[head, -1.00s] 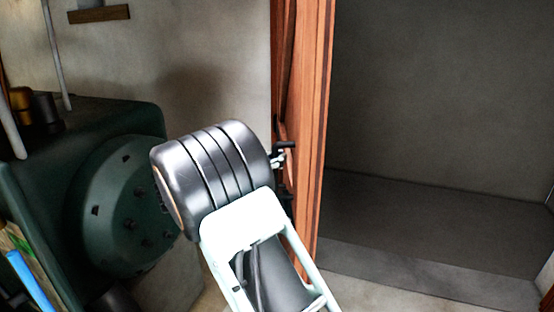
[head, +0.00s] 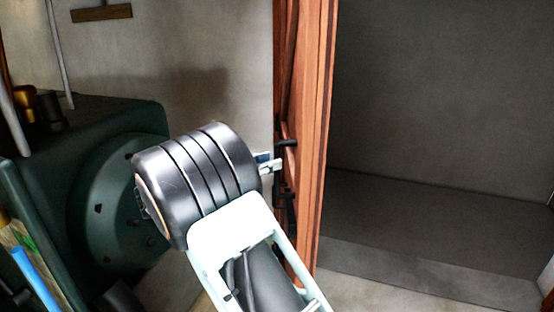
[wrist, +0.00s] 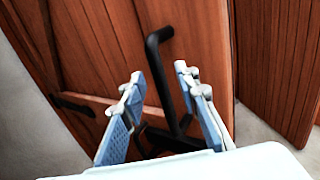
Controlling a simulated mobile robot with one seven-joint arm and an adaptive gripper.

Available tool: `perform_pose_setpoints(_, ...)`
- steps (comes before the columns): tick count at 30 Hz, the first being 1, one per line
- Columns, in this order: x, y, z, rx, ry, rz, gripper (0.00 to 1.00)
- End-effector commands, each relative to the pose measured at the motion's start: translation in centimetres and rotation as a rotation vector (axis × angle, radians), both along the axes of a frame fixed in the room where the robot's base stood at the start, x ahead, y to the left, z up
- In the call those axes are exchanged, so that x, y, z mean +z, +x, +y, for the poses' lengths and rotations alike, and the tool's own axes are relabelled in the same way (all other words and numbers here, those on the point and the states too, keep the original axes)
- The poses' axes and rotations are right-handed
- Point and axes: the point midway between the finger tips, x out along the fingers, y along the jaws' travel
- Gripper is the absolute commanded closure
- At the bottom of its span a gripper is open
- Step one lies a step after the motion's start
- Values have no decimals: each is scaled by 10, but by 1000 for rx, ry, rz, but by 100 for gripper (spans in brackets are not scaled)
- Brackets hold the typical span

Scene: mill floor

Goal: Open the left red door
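The red-brown wooden door (head: 310,130) stands swung open, seen nearly edge-on in the head view, beside an open doorway. Its black handle (head: 287,143) sticks out from the left face. My gripper (head: 277,163) is to the left of that face, close to the handle; the arm hides part of it. In the wrist view, the black bar handle (wrist: 166,85) shows between and beyond the two spread blue-grey fingers of my gripper (wrist: 158,76). Gaps show on both sides of the bar, and no grip on it is visible.
A dark green machine (head: 60,190) with a round housing stands at the left. The grey room (head: 440,120) beyond the doorway looks empty, with a raised floor edge. Another wooden panel (wrist: 282,60) shows at the right of the wrist view.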

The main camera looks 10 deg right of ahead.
Motion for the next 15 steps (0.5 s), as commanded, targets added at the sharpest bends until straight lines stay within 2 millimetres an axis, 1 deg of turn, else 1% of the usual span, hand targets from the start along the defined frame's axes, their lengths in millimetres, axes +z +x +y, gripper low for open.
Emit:
perform_pose_setpoints(1,0,-5,13,5,0,1,71)
perform_pose_setpoints(6,-1,-20,43,3,0,1,71)
perform_pose_setpoints(10,-1,-29,59,2,0,2,71)
perform_pose_setpoints(15,-1,-34,68,0,0,1,71)
